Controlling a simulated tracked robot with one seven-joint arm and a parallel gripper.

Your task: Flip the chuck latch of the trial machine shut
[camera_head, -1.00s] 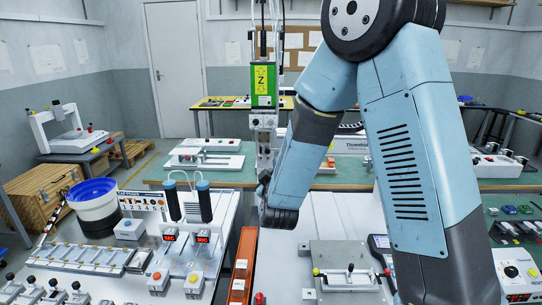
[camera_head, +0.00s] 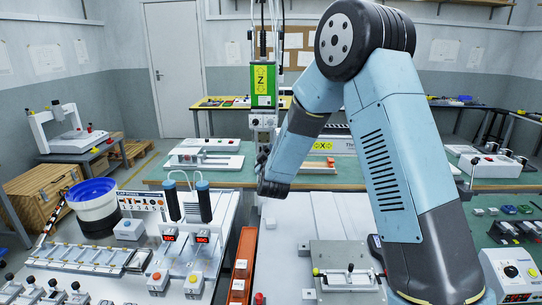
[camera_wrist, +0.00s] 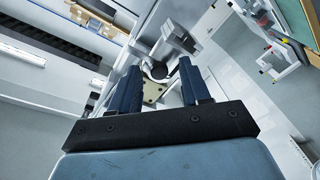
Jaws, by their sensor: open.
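The gantry machine's green Z unit (camera_head: 264,84) hangs upright in the middle of the head view, with a grey head below it. My wrist (camera_head: 272,178) is in front of the lower part of that head and hides what lies behind it. In the wrist view my gripper (camera_wrist: 160,86) has two dark blue fingers apart with nothing between them. Beyond the fingertips are a grey machine part with a dark round piece (camera_wrist: 158,70) and a tan plate (camera_wrist: 152,93). I cannot make out the chuck latch for certain in either view.
Left of my wrist are two upright dark-handled drivers (camera_head: 204,203) and a blue feeder bowl (camera_head: 92,192). An orange strip (camera_head: 243,262) runs along the near bench. A grey plate fixture with a lever (camera_head: 346,279) sits below my arm. Green-topped benches stand behind.

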